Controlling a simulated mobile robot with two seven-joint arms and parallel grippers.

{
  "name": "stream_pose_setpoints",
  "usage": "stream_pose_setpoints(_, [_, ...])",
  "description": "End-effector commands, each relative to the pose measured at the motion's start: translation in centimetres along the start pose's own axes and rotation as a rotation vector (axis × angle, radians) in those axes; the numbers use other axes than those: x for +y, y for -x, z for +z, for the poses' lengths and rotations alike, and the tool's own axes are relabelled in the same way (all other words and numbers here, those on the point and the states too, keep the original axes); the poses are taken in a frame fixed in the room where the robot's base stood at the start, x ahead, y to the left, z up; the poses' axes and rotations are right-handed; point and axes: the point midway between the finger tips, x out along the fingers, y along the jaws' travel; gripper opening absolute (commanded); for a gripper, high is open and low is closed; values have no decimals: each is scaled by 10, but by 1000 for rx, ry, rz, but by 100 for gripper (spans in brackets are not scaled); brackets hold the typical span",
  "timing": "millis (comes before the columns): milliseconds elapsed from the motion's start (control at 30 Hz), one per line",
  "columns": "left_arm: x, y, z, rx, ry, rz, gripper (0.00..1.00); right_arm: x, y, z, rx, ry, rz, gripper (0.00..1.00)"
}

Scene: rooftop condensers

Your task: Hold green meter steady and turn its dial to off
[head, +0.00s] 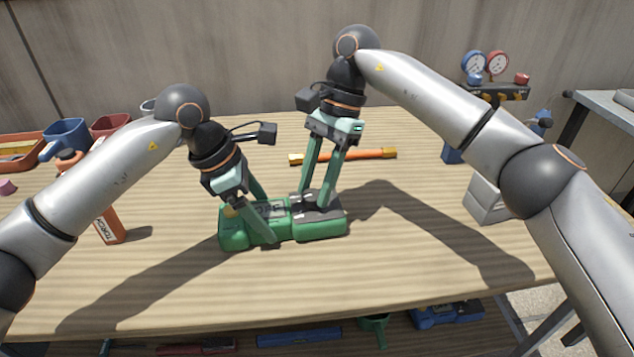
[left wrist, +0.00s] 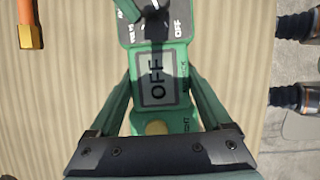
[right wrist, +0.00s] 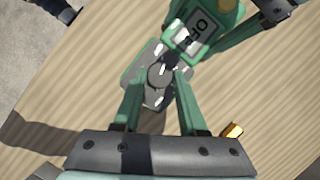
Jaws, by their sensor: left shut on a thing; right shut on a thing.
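The green meter (head: 333,229) lies flat on the wooden table, its screen end to the left and its grey dial end to the right. Its screen (left wrist: 157,78) reads OFF in the left wrist view. My left gripper (head: 266,218) is shut across the meter's body at the screen end, one finger on each long side. My right gripper (head: 313,203) is shut on the dial (right wrist: 158,76), pointing down from above. The fingers partly hide the dial, so its pointer is hard to read. A printed OFF mark (left wrist: 179,29) shows beside the dial.
An orange-handled tool (head: 345,156) lies behind the meter. An orange torch bottle (head: 108,218), a blue cup (head: 66,138) and a tray (head: 20,160) stand at left. A light box (head: 485,200) and pressure gauges (head: 485,63) are at right. The table's front is clear.

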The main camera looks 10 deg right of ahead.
Motion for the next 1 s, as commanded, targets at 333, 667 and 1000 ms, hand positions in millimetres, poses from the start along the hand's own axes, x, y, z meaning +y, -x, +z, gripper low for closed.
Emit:
stream_pose_setpoints(333, [-1,0,0,0,-2,-2,0,-2,1,0,3,150,61,0])
stream_pose_setpoints(667, [-1,0,0,0,-3,-2,0,-2,1,0,3,189,76,0])
stream_pose_setpoints(1000, [-1,0,0,0,-4,-2,0,-2,1,0,3,189,76,48])
